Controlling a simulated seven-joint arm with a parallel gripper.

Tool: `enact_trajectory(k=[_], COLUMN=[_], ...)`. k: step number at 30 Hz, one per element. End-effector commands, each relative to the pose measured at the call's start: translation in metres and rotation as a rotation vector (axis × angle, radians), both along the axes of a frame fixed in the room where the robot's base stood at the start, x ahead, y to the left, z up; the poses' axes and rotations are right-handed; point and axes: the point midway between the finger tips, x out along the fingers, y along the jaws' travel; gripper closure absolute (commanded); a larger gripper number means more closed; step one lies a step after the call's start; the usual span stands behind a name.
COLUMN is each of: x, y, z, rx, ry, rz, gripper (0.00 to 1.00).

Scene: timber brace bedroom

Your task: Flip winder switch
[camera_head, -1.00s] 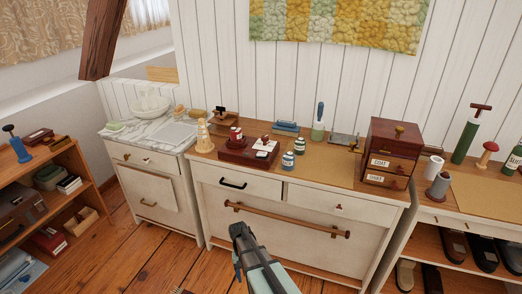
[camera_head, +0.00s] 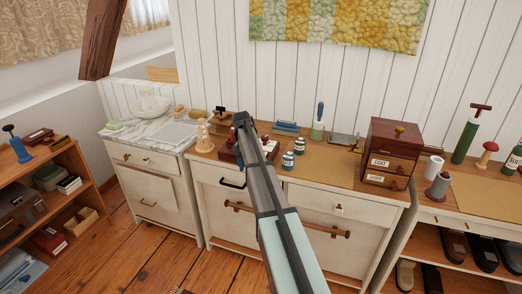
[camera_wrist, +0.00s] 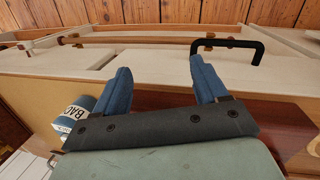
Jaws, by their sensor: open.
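A low red-brown wooden box (camera_head: 227,156), which looks like the winder, sits on the middle cabinet, mostly hidden behind my arm in the head view. A pale part shows on its right side; I cannot make out a switch. My gripper (camera_head: 242,119) appears in front of and above the box in the head view. In the wrist view its two blue fingers are apart with nothing between them (camera_wrist: 162,80). A red-brown wooden surface (camera_wrist: 285,125), likely the box, shows beside and below the right finger.
A black drawer handle (camera_wrist: 257,50) and a wooden rail (camera_head: 320,228) are on the cabinet front. A drawer chest (camera_head: 391,152) stands farther right.

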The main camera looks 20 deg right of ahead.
Motion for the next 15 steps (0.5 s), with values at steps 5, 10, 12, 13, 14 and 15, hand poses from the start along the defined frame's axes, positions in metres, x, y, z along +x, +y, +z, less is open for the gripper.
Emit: enact_trajectory(k=[5,10,12,13,14,15], x=[0.032,0.045,0.047,0.048,0.048,0.049], y=[-0.027,-0.044,-0.048,-0.050,-0.051,-0.052], z=[0.082,0.141,0.157,0.163,0.167,0.171], rx=[-0.025,-0.042,-0.047,-0.048,-0.049,-0.050], ry=[-0.042,-0.069,-0.078,-0.080,-0.082,-0.083], rz=[-0.063,-0.109,-0.123,-0.126,-0.130,-0.134], gripper=[0.28,0.28,0.28,0.28,0.28,0.28])
